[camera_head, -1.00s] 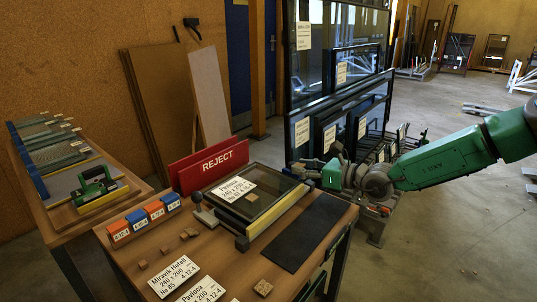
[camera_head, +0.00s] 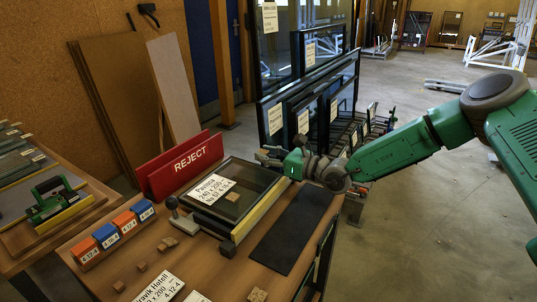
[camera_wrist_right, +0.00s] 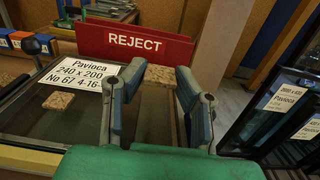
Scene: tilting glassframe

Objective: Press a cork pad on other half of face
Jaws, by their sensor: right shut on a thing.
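The framed glass pane (camera_head: 222,212) lies on the bench with a white Pavioca label (camera_head: 214,188) on it. One cork pad (camera_head: 233,197) sits on the glass beside the label; this pad also shows in the wrist view (camera_wrist_right: 58,100). My right gripper (camera_head: 276,158) is at the pane's far right corner. In the wrist view its two fingers (camera_wrist_right: 160,80) are closed on a tan cork pad (camera_wrist_right: 159,73), over the bare half of the face. Whether that pad touches the glass cannot be told. My left gripper is out of view.
Several loose cork pads (camera_head: 170,242) lie at the bench's front left, near orange and blue blocks (camera_head: 105,236). A red REJECT board (camera_head: 185,165) stands behind the pane. A dark mat (camera_head: 290,230) lies right of it. A rack of glass units (camera_head: 310,110) stands beyond.

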